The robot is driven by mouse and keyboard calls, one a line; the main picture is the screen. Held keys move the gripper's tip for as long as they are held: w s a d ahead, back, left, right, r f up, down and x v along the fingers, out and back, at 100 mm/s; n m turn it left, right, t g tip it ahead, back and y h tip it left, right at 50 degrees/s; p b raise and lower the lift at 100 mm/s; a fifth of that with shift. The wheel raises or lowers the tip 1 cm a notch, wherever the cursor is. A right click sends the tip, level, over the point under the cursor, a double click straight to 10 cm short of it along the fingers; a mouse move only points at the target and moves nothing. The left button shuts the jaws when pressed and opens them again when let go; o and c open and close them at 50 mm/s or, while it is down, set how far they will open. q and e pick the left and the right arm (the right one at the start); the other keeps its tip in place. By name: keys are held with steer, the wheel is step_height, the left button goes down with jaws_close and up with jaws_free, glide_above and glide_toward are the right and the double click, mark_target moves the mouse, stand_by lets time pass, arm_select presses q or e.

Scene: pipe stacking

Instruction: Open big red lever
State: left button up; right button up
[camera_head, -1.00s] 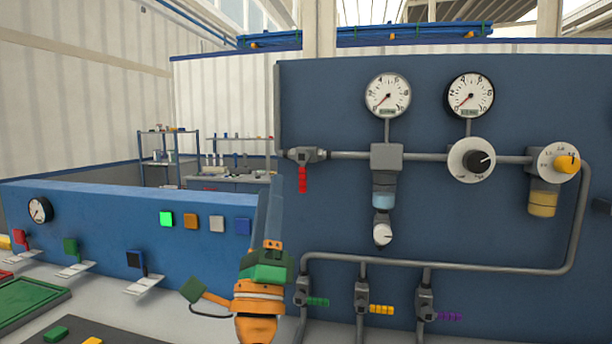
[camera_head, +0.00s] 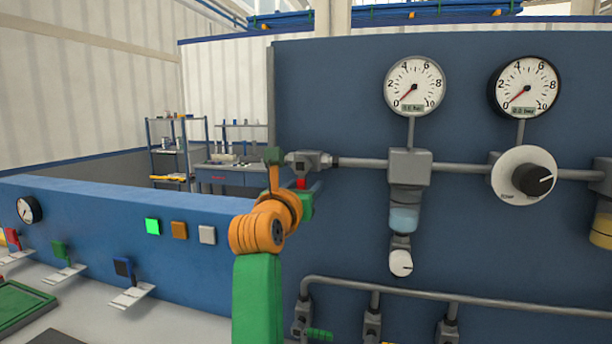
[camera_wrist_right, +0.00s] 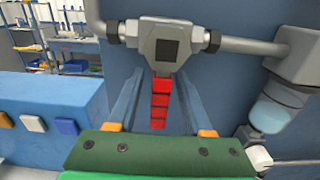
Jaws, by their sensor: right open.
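The big red lever (camera_head: 302,184) hangs straight down from a grey valve (camera_head: 308,161) at the left end of the upper pipe. In the head view it is mostly hidden behind my right gripper (camera_head: 306,190). The right wrist view shows the segmented red lever (camera_wrist_right: 160,103) below the valve body (camera_wrist_right: 163,42). My right gripper (camera_wrist_right: 160,88) is open there, with one blue finger on each side of the lever. A gap shows between the lever and each finger. My left gripper is not in view.
The blue panel (camera_head: 345,235) stands close behind the valve. The pipe (camera_head: 360,163) runs right to a filter bowl (camera_head: 405,215) and a black knob (camera_head: 533,180). Two gauges (camera_head: 414,86) read near zero. A low blue wall (camera_head: 110,215) with buttons stands at left.

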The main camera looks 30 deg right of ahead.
steer(key=shift+w+d+f, duration=0.3)
steer(key=shift+w+d, duration=0.1)
steer(key=shift+d, duration=0.15)
steer(key=shift+s+a+r, duration=0.15)
steer(key=shift+a, duration=0.1)
steer(key=c, duration=0.3)
jaws_close()
steer(key=shift+r, duration=0.1)
stand_by(0.3)
